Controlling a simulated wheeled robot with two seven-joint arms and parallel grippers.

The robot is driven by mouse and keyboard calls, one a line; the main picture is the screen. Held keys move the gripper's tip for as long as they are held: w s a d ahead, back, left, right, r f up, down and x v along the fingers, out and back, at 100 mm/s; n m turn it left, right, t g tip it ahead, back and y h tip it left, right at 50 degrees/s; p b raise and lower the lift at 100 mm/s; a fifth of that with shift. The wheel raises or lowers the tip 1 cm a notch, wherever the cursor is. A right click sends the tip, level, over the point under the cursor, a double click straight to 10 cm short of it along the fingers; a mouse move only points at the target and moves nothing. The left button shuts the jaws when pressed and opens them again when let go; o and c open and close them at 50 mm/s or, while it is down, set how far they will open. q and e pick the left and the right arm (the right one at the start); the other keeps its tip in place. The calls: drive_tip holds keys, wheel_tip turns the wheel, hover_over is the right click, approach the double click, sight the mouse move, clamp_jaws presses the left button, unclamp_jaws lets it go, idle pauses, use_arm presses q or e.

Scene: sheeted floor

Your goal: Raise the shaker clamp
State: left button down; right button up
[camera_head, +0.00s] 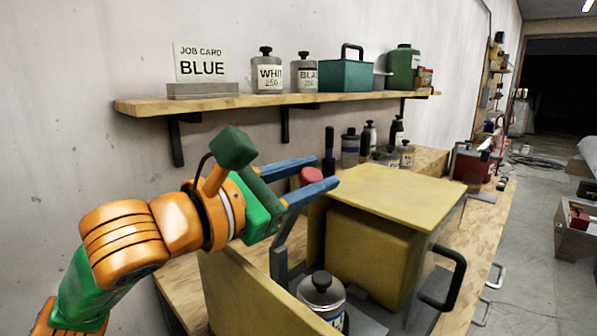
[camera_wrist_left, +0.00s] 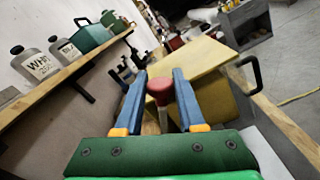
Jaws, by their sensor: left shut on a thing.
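The paint shaker is a yellow box (camera_head: 385,200) with its lid over it, standing on a wooden bench. A grey can (camera_head: 322,290) with a dark cap sits in front of it, between yellow panels. The clamp shows as a red knob (camera_head: 312,175) on a grey stem; in the left wrist view the red knob (camera_wrist_left: 160,88) lies between the blue fingers. My left gripper (camera_head: 326,171) is shut on this knob. A grey upright (camera_head: 280,258) stands below it; the link between the two is partly hidden by my gripper. My right gripper is not in view.
A wall shelf (camera_head: 140,106) above carries a job card reading BLUE (camera_head: 201,62), labelled cans and a green box (camera_head: 345,75). Several bottles (camera_head: 350,148) stand behind the shaker. A black handle (camera_head: 447,280) juts out on its right. The floor on the right is mostly clear.

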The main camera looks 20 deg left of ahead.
use_arm(q)
drive_tip(key=shift+s+d+f+m, duration=0.1)
drive_tip(key=shift+d+f+m, duration=0.1)
drive_tip(key=shift+d+m, duration=0.15)
